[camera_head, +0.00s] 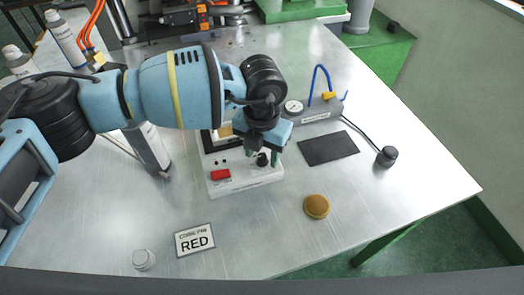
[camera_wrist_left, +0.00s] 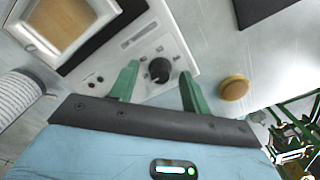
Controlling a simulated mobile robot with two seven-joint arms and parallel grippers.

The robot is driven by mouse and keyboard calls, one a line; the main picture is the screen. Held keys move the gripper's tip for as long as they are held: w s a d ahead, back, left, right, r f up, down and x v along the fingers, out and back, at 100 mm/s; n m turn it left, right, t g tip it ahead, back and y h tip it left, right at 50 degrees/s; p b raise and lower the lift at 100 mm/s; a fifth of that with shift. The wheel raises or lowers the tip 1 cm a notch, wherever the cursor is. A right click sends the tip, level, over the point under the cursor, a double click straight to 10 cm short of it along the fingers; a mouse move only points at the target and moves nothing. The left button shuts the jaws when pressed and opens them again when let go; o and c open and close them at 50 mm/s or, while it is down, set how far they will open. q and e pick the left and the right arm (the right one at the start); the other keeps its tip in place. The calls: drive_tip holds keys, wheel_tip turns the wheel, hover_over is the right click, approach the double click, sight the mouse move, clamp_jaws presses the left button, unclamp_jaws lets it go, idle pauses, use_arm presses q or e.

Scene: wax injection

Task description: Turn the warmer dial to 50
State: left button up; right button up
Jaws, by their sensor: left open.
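The warmer (camera_head: 245,180) is a white box on the metal table, with a red switch (camera_head: 220,175) on its front panel. Its black dial (camera_head: 262,160) is at the right of that panel. In the left wrist view the dial (camera_wrist_left: 159,70) shows between the two green fingers, with a scale printed around it that is too small to read. My left gripper (camera_head: 262,155) is open over the dial, with one finger on each side. I cannot tell whether the fingers touch it. My right gripper is not in view.
A round tan disc (camera_head: 317,206) lies right of the warmer. A dark mat (camera_head: 328,148), a gauge block (camera_head: 310,112) and a black knob-like piece (camera_head: 387,156) are further right. A "RED" card (camera_head: 195,240) and a small jar (camera_head: 143,259) are in front.

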use_arm(q)
drive_tip(key=shift+f, duration=0.15)
drive_tip(key=shift+c, duration=0.2)
drive_tip(key=c, duration=0.9)
drive_tip(key=shift+c, duration=0.2)
